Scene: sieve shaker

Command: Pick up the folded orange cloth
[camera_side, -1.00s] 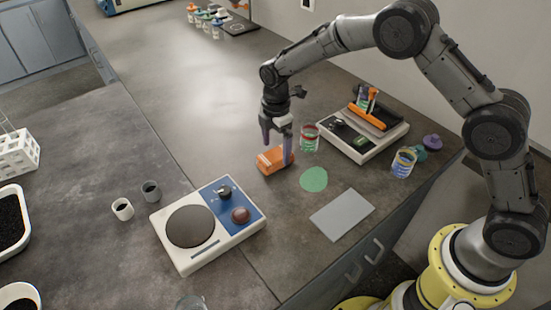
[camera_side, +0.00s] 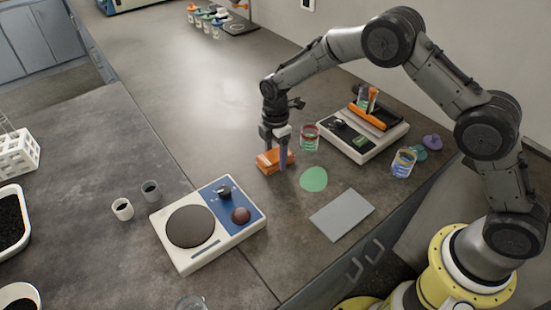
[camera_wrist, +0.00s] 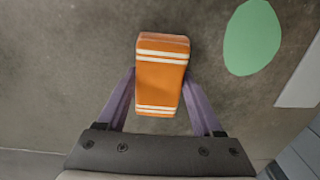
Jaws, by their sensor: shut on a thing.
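The folded orange cloth (camera_side: 268,163) lies on the dark bench top near the middle of the side view. It has white stripes, which show clearly in the wrist view (camera_wrist: 161,78). My gripper (camera_side: 276,157) is at the cloth, with one finger on each side of it. In the wrist view the two purple fingers (camera_wrist: 157,92) press against the cloth's left and right sides. My gripper is shut on the cloth. I cannot tell whether the cloth is clear of the bench.
A green round mat (camera_side: 313,179) and a grey sheet (camera_side: 342,214) lie to the right. A striped glass jar (camera_side: 309,138) stands close by my gripper, with a white device (camera_side: 362,145) behind it. A blue and white device (camera_side: 208,225) stands at front left.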

